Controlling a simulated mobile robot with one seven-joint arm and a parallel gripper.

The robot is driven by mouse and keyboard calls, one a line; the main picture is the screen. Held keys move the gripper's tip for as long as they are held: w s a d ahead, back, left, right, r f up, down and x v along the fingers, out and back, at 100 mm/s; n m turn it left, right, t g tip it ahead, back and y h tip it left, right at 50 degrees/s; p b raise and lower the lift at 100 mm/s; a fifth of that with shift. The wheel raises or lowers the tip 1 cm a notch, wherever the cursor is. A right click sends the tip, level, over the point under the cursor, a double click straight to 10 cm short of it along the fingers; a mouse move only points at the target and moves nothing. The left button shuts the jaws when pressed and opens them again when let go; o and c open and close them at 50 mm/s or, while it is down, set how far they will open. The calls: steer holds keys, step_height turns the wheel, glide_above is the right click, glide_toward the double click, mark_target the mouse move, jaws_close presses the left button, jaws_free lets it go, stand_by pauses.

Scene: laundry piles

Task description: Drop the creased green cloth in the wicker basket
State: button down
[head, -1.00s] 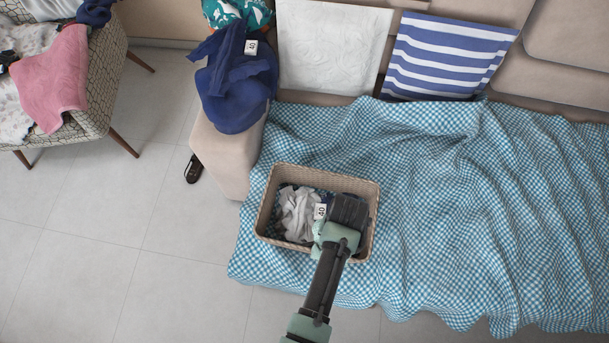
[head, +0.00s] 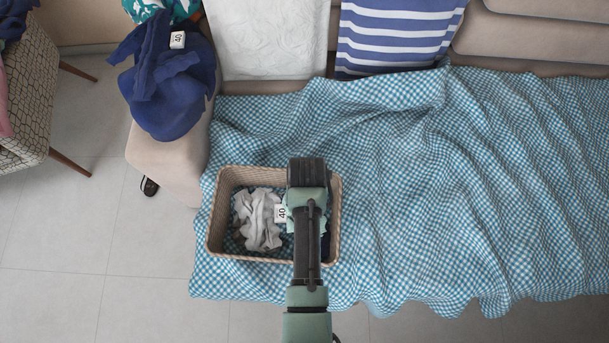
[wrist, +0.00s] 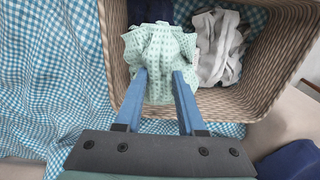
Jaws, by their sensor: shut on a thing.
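The creased green cloth (wrist: 155,48) is pale mint with a waffle texture. My gripper (wrist: 161,76) has blue fingers shut on it in the wrist view. The cloth hangs bunched over the opening of the wicker basket (wrist: 262,95). I cannot tell whether it touches what lies inside. In the head view the basket (head: 213,222) sits on the checked cover, and my arm hides its right part. My fingers and most of the cloth are hidden there.
A white-grey garment (head: 259,220) lies in the basket's left part; dark fabric (wrist: 150,10) is also inside. A blue garment (head: 170,95) lies on the sofa arm. A striped cushion (head: 398,35) and a white cushion (head: 265,40) stand behind. The checked cover (head: 460,190) is clear to the right.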

steer(key=shift+f+b, duration=0.5)
steer(key=shift+f, duration=1.5)
steer(key=shift+f, duration=0.15)
steer(key=shift+f+b, duration=0.3)
steer(key=shift+f, duration=0.1)
steer(key=shift+f, duration=0.1)
steer(key=c, duration=0.5)
jaws_free()
